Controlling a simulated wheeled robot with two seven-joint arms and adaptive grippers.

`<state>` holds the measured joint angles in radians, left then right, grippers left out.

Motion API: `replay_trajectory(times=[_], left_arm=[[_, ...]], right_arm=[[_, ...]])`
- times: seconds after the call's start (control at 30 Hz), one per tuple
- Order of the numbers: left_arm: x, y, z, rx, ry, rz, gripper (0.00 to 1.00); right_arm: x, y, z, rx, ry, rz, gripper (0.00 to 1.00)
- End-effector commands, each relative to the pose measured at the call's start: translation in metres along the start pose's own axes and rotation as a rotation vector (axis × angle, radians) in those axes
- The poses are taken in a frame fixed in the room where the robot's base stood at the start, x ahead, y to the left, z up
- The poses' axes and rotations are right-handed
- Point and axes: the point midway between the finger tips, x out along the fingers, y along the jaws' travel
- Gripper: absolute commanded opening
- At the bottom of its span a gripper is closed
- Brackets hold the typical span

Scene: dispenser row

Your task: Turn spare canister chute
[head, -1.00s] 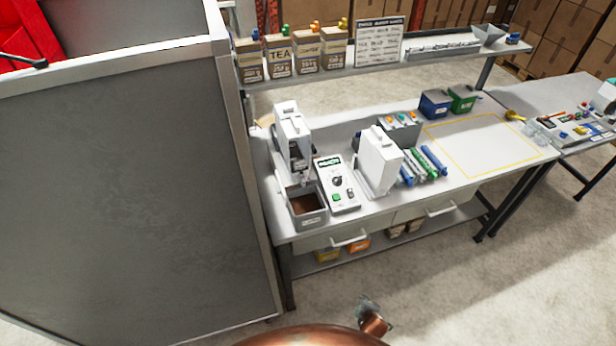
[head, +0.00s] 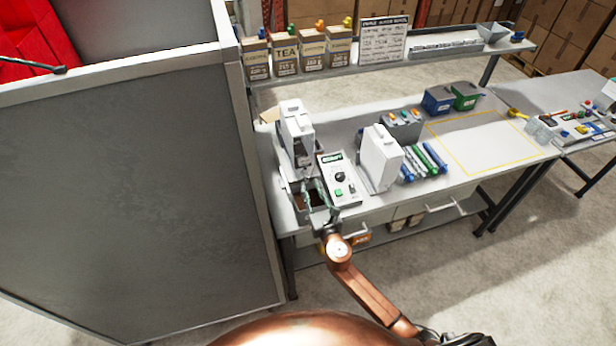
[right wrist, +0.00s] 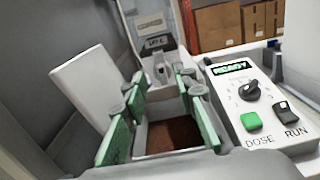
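My right gripper (head: 312,192) is open and empty over the grey bin, in front of the dispenser (head: 295,130). In the right wrist view its green-padded fingers (right wrist: 160,115) stand apart on either side of the bin's brown inside (right wrist: 172,135). The dispenser's lower front (right wrist: 158,45) with a label and a small grey spout (right wrist: 161,70) shows beyond the fingers. A white canister unit (head: 380,160), probably the spare canister, stands upright right of the control panel; I cannot make out its chute. My left gripper is not in view.
The control panel (head: 340,180) with knob and buttons is close right of my gripper; its display reads READY (right wrist: 233,67). Coloured tubes (head: 425,160) lie right of the canister. The yellow-outlined table area (head: 485,140) is clear. A grey partition (head: 130,180) stands left.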

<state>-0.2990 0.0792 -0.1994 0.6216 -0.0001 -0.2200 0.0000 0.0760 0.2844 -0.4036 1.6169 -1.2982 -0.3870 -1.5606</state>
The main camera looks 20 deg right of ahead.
Motion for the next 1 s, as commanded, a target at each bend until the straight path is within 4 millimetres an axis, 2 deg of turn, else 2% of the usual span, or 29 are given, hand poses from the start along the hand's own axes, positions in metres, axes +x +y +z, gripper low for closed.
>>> replay_trajectory(times=[0.2,0.4,0.73,1.0], left_arm=[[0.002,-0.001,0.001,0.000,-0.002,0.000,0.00],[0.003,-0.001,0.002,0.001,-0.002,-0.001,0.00],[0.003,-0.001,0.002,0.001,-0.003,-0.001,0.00],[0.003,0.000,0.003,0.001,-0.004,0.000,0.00]], right_arm=[[0.036,-0.001,0.001,0.005,-0.001,-0.002,0.26],[0.054,-0.001,0.000,0.004,0.000,-0.002,0.26],[0.057,-0.001,0.000,0.006,0.001,-0.002,0.25],[0.057,-0.001,0.000,0.007,0.001,-0.003,0.07]])
